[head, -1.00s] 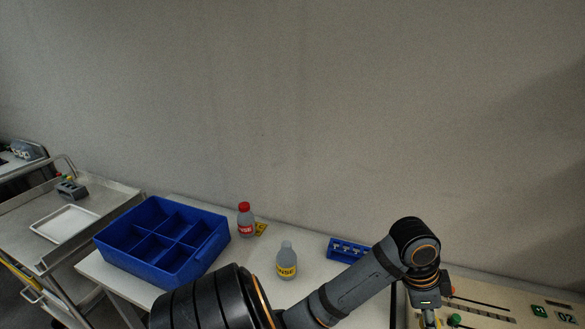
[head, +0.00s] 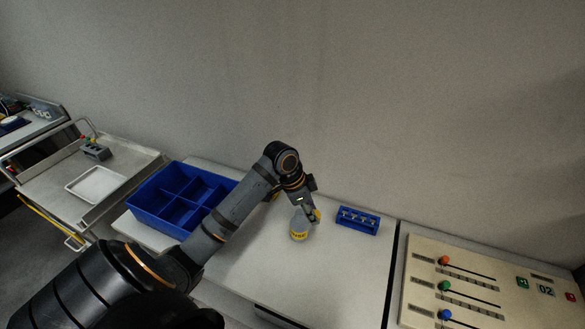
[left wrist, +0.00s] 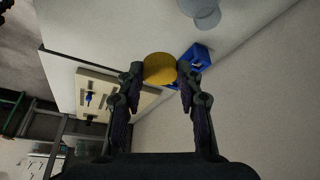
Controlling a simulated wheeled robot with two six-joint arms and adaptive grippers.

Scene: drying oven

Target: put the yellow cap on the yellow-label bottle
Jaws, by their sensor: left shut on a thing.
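My left gripper (head: 309,203) is shut on the yellow cap (head: 317,215). In the left wrist view the cap (left wrist: 160,68) sits between the two fingertips (left wrist: 160,76). The yellow-label bottle (head: 299,226) stands upright on the white table. The gripper and cap are by the top of this bottle in the head view, and the gripper partly covers its neck. In the left wrist view a pale bottle (left wrist: 203,10) shows at the top edge, apart from the cap. My right gripper is not in view.
A blue divided crate (head: 150,208) stands left on the table (head: 262,262). A small blue rack (head: 358,221) stands right of the bottle. A control panel (head: 480,285) with coloured knobs is at the right. A trolley with a white tray (head: 95,184) is far left.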

